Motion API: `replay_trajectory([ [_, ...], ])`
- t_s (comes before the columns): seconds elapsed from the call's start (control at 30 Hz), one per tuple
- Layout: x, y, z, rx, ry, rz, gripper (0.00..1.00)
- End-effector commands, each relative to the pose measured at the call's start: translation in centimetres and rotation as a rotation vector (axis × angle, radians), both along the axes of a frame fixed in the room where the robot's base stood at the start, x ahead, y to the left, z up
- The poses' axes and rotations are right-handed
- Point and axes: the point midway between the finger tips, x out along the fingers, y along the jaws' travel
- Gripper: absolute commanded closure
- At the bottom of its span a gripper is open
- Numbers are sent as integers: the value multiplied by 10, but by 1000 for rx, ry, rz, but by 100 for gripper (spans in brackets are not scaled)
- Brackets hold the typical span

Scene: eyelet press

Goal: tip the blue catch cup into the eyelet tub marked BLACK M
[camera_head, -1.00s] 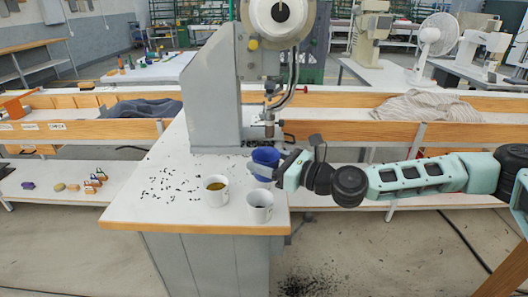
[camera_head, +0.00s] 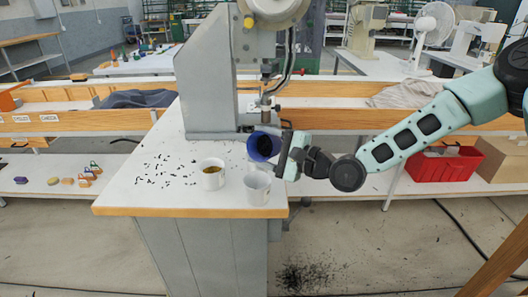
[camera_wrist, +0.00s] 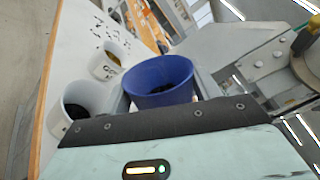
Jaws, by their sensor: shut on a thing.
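The blue catch cup (camera_head: 262,147) is in my gripper (camera_head: 285,154), off the table and tilted, its mouth facing the head camera and dark contents inside. In the wrist view the cup (camera_wrist: 160,85) sits between my fingers. A white tub (camera_head: 257,190) stands below the cup near the table's front right corner; in the wrist view this tub (camera_wrist: 66,120) holds black pieces. Another white tub (camera_head: 212,180), to its left, holds yellowish pieces. The cup is apart from both tubs.
The grey press (camera_head: 212,75) stands behind the cup on the white table (camera_head: 125,195). Small black pieces lie scattered on the table's left part, and more (camera_head: 305,278) on the floor. A red bin (camera_head: 446,163) sits on a low shelf at right.

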Motion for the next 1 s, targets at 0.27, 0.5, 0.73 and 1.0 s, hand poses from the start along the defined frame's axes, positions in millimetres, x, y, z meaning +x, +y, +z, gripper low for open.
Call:
replay_trajectory([
  [0.27, -7, 5, -6, -147, -237, 2, 64],
  [0.5, -13, 8, -4, -281, -453, 1, 64],
  [0.73, -15, 9, -2, -314, -505, 0, 64],
  [1.0, -15, 9, -1, -313, -503, 0, 64],
])
